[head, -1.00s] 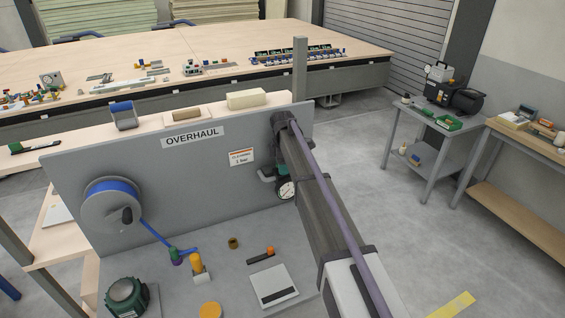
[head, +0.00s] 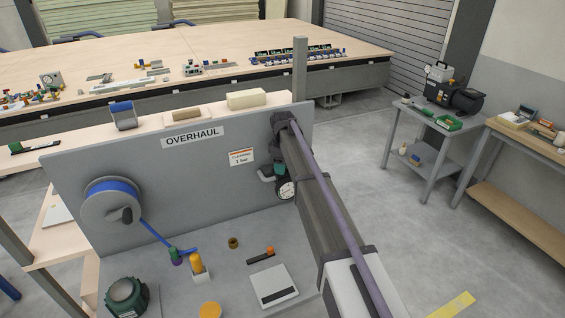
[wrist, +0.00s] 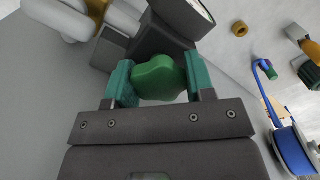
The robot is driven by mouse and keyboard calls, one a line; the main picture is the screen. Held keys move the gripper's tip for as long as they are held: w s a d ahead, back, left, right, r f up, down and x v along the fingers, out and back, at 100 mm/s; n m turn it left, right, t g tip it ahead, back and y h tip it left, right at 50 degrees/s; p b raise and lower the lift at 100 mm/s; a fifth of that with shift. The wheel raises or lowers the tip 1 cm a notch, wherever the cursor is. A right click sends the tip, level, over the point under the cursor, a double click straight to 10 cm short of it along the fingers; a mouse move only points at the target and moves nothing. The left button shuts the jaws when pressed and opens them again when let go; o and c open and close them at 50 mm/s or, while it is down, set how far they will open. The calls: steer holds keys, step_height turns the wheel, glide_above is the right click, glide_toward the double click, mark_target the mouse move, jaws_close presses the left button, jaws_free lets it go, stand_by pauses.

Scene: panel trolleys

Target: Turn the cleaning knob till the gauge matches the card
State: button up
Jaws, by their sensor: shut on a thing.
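The green cleaning knob (wrist: 160,78) shows in the wrist view, between the two teal fingers of my gripper (wrist: 161,84). My gripper is shut on the knob. The gauge (head: 286,188) shows beside my arm in the head view, in front of the grey panel. Its white dial is partly cut off at the top of the wrist view (wrist: 197,8), and I cannot read its needle. The card (head: 241,157) is on the panel, left of my arm, and reads 1 bar under a small line of text. In the head view my arm mostly hides the gripper and knob.
A blue hose reel (head: 112,205) is on the panel's left, its hose running to small fittings. A white scale-like plate (head: 273,285), a yellow fitting (head: 197,265) and a green round device (head: 126,296) stand on the bench. The OVERHAUL sign (head: 193,137) is on the panel.

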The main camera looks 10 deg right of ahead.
steer(key=o, duration=1)
step_height(320, 180, up, 6)
steer(key=p, duration=0.6)
steer(key=shift+r, duration=0.15)
steer(key=shift+m, duration=0.5)
steer(key=s+d+f+m+b, duration=0.2)
steer(key=s+f+m+b, duration=0.1)
steer(key=s, duration=0.9)
steer(key=s+d+f+m+b, duration=0.2)
steer(key=s+m, duration=0.3)
steer(key=s, duration=0.8)
steer(key=s+d+f+m+b, duration=0.3)
steer(key=s+d+f+m, duration=0.1)
steer(key=s, duration=0.9)
steer(key=shift+s+b, duration=0.2)
steer(key=shift+b, duration=0.1)
